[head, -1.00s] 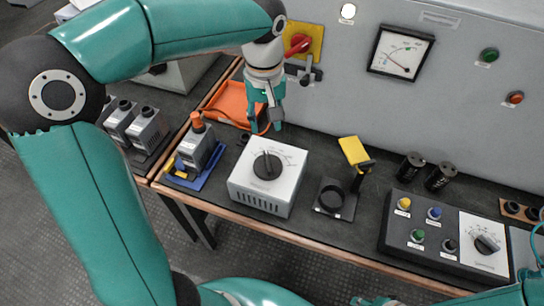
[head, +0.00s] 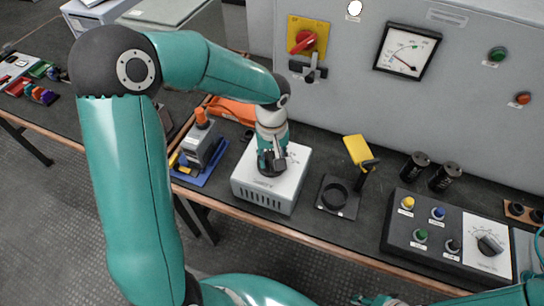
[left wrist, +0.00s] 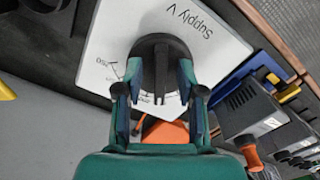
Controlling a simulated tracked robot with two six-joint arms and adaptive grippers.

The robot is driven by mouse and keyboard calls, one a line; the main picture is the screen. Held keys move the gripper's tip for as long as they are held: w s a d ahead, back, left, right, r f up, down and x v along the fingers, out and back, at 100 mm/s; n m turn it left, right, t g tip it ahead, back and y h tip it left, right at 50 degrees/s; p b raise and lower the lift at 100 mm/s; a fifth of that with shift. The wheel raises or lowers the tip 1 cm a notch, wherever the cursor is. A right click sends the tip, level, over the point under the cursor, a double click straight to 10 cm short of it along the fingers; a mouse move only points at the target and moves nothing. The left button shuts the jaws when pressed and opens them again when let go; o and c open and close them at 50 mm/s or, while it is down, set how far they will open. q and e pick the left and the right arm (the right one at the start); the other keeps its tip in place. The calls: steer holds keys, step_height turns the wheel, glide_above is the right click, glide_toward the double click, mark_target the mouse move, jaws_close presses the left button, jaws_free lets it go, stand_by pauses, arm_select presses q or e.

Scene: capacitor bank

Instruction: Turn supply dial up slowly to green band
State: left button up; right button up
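The supply dial is a black round knob (left wrist: 160,55) on a white box (head: 286,190), whose top reads "Supply V" in the left wrist view. My left gripper (left wrist: 160,92) points down at it; its fingers are apart, one on each side of the knob's raised ridge. I cannot tell whether they touch it. In the head view my left gripper (head: 271,162) covers most of the knob. What seems my right gripper (head: 376,299) is cut off at the bottom edge.
A grey device on a blue tray (head: 193,176) stands left of the box, an orange tray (head: 232,110) behind. A black stand with a yellow plate (head: 357,151) is to the right. A control panel (head: 400,235) with coloured buttons and another dial sits farther right.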

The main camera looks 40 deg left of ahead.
arm_select(q)
jaws_close()
steer(key=shift+m, duration=0.3)
steer(key=shift+a+m+b, duration=0.2)
steer(key=shift+m+b, duration=0.45)
steer(key=shift+m, duration=1.95)
jaws_free()
steer(key=shift+s, duration=0.1)
